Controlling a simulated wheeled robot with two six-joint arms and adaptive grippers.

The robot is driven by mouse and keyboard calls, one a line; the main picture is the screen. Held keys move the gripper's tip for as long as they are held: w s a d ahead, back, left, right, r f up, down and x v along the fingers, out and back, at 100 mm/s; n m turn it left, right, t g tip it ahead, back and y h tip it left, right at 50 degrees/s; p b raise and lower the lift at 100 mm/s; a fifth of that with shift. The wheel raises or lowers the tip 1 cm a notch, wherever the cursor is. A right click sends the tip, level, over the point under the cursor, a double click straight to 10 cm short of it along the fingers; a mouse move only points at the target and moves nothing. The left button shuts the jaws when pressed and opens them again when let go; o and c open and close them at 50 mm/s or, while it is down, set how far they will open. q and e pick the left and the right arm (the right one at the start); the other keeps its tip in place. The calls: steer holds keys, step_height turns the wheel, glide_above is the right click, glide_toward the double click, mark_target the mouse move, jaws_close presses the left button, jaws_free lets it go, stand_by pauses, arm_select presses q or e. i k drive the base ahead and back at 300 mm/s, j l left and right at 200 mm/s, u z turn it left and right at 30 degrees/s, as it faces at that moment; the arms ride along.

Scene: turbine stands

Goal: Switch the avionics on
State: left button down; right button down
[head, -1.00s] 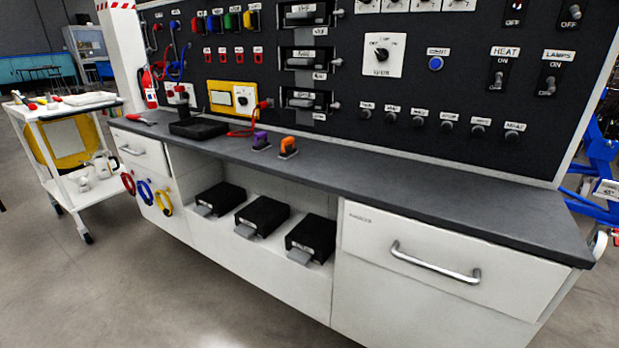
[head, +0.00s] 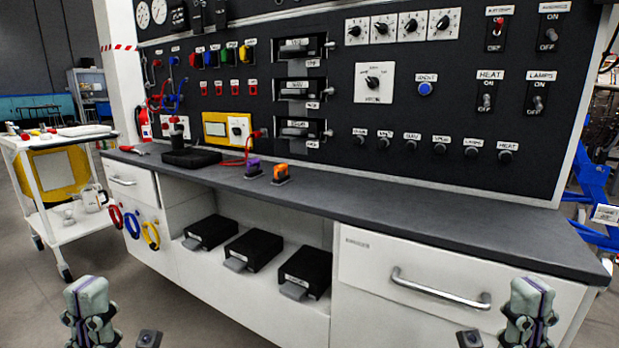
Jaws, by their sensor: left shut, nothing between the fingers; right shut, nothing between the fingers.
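The avionics switch (head: 551,35) is a small metal toggle on a black plate at the top right of the dark panel in the head view. Its label is above it, with ON above the lever and OFF below. The lever appears tilted down towards OFF. My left gripper (head: 90,308) shows at the bottom left, in front of the bench, shut and empty. My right gripper (head: 527,310) shows at the bottom right, in front of the drawer, shut and empty. Both are well below the switch and touch nothing that I can see.
Similar toggles sit close by: a red one (head: 495,33) to the left, HEAT (head: 486,101) and LAMPS (head: 538,104) below. The dark worktop (head: 430,206) juts out below the panel and is clear on its right half. A drawer handle (head: 440,290) sticks out in front.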

mark_target(551, 33)
steer(key=l+z, duration=0.2)
steer(key=z, duration=0.15)
steer(key=l+z, duration=0.3)
steer(key=i+l+z, duration=0.1)
steer(key=z, duration=0.25)
